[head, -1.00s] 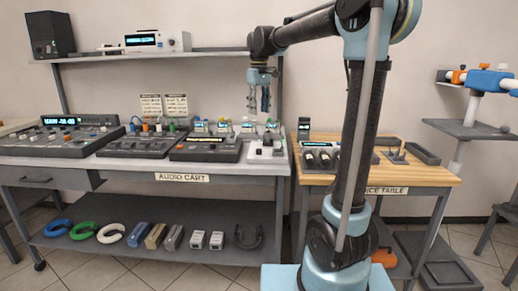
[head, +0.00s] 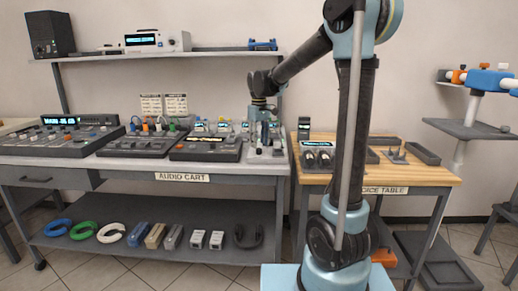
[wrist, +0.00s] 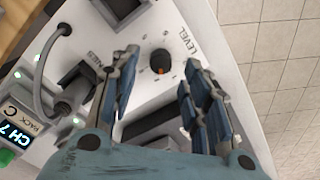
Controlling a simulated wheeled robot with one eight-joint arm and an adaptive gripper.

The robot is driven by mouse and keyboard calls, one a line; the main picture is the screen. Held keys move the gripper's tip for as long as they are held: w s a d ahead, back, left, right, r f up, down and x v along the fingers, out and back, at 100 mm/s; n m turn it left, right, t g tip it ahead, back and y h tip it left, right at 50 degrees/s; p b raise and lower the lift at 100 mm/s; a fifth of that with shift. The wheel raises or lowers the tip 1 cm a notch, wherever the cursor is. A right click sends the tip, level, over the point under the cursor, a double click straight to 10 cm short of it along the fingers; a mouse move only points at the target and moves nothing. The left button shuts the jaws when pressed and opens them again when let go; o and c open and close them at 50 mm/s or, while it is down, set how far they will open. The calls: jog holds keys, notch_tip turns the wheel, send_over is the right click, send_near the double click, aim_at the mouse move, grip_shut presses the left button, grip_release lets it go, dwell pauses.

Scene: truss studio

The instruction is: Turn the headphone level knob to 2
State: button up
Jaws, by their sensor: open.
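The level knob (wrist: 160,58) is a small dark knob with an orange mark on its edge, at the upper middle of the wrist view. It sits on a white panel (wrist: 185,45) printed "LEVEL", with small marks around the knob. My gripper (wrist: 161,62) is open, its two blue-grey fingers on either side of the knob in this view; I cannot tell whether they touch it. The knob is too small to make out there.
Dark mixers (head: 205,148) stand left of the white unit on the cart. A wooden table (head: 425,174) adjoins on the right. A shelf (head: 215,53) hangs above.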

aim_at(259, 151)
jog(key=shift+f, duration=1.5)
grip_shut()
